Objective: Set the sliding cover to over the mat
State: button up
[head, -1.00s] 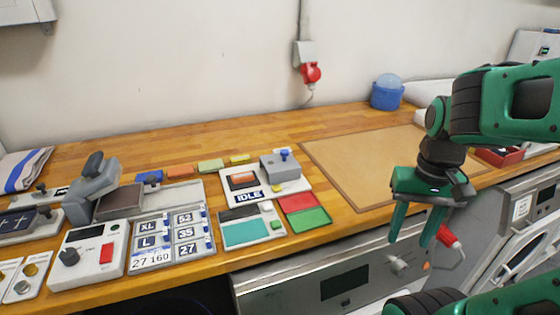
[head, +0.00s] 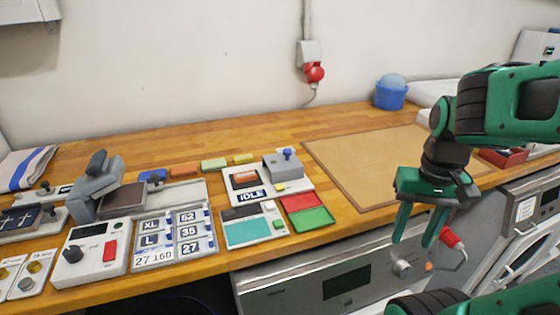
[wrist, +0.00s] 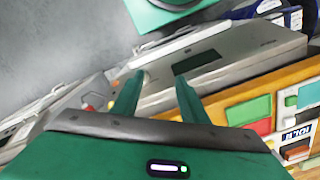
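A grey block-shaped cover (head: 284,166) with a blue knob on top sits at the right of a white base plate (head: 296,190) marked IDLE. A small orange-red pad (head: 245,177) in a dark frame lies to its left, uncovered; I cannot tell for certain if this is the mat. My gripper (head: 414,238) is open and empty, pointing down in front of the counter edge, right of and nearer than the cover. In the wrist view my gripper's two fingers (wrist: 158,98) are apart with nothing between them. The IDLE label (wrist: 297,135) shows at that view's right edge.
A large tan board (head: 375,165) lies flat right of the base plate. Red and green pads (head: 312,217), a teal-screened panel (head: 248,230) and a label panel (head: 175,240) line the front. A grey press (head: 100,185) stands left. The counter's back strip is mostly clear.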

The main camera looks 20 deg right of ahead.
notch_tip(320, 180, up, 2)
jog(key=w+n, duration=0.1)
jog(key=n+t+y, duration=0.3)
jog(key=n, duration=1.1)
send_near(288, 150)
jog(key=x, duration=0.8)
jog(key=shift+f, duration=0.1)
grip_shut()
